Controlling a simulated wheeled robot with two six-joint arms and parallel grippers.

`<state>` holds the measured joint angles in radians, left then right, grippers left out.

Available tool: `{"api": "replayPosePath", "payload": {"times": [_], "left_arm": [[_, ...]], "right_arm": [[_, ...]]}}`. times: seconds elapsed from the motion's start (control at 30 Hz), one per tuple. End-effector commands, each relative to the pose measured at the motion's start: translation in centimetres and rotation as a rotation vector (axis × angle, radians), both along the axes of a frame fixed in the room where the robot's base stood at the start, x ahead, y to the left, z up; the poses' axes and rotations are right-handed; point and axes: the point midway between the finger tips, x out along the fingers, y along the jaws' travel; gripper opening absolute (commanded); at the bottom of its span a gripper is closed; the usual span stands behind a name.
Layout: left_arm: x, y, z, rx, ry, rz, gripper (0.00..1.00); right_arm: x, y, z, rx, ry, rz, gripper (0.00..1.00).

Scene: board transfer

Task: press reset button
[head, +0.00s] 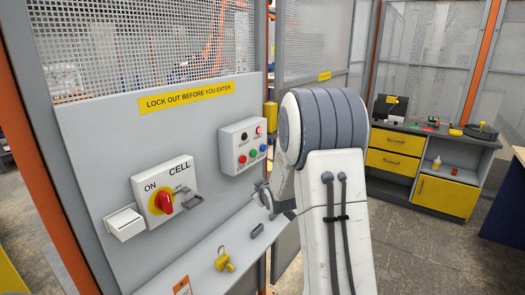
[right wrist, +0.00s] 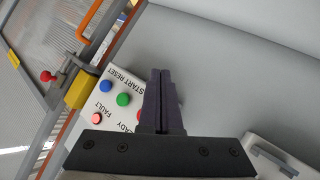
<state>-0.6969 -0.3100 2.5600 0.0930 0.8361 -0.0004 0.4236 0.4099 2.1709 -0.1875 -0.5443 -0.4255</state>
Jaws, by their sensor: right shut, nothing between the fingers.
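The light grey button box (head: 240,147) is on the wall panel in the head view, left of my right arm. In the right wrist view the box (right wrist: 118,125) carries a blue button (right wrist: 106,86) and a green button (right wrist: 123,99) beside the printed words START and RESET. My left gripper is not in view.
The CELL switch box (head: 165,190) with a red rotary knob is left of the button box. A shelf (head: 205,262) below holds a yellow padlock (head: 224,260). A yellow block (right wrist: 82,89) and a red knob (right wrist: 47,76) show beside the panel edge. A workbench (head: 425,160) stands behind.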

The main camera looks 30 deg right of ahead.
Motion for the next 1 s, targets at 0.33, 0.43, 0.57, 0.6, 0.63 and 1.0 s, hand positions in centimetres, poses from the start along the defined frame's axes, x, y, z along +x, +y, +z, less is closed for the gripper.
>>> {"api": "replayPosePath", "payload": {"times": [0.33,0.43,0.57,0.6,0.63,1.0], "left_arm": [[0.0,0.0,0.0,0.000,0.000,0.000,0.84],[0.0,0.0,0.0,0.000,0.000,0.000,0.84],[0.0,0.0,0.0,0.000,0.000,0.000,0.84],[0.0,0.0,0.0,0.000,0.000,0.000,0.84],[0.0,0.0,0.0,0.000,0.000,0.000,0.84],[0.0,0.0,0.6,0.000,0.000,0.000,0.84]], "right_arm": [[1.8,-13.9,5.7,-0.437,-0.357,-0.021,0.00],[1.5,-14.7,6.3,-0.479,-0.386,-0.024,0.00],[1.5,-14.9,6.5,-0.489,-0.393,-0.024,0.00],[1.5,-14.9,6.5,-0.488,-0.393,-0.023,0.00],[1.5,-14.9,6.5,-0.488,-0.393,-0.023,0.00],[3.0,-14.1,6.6,-0.485,-0.393,-0.020,0.00]]}}
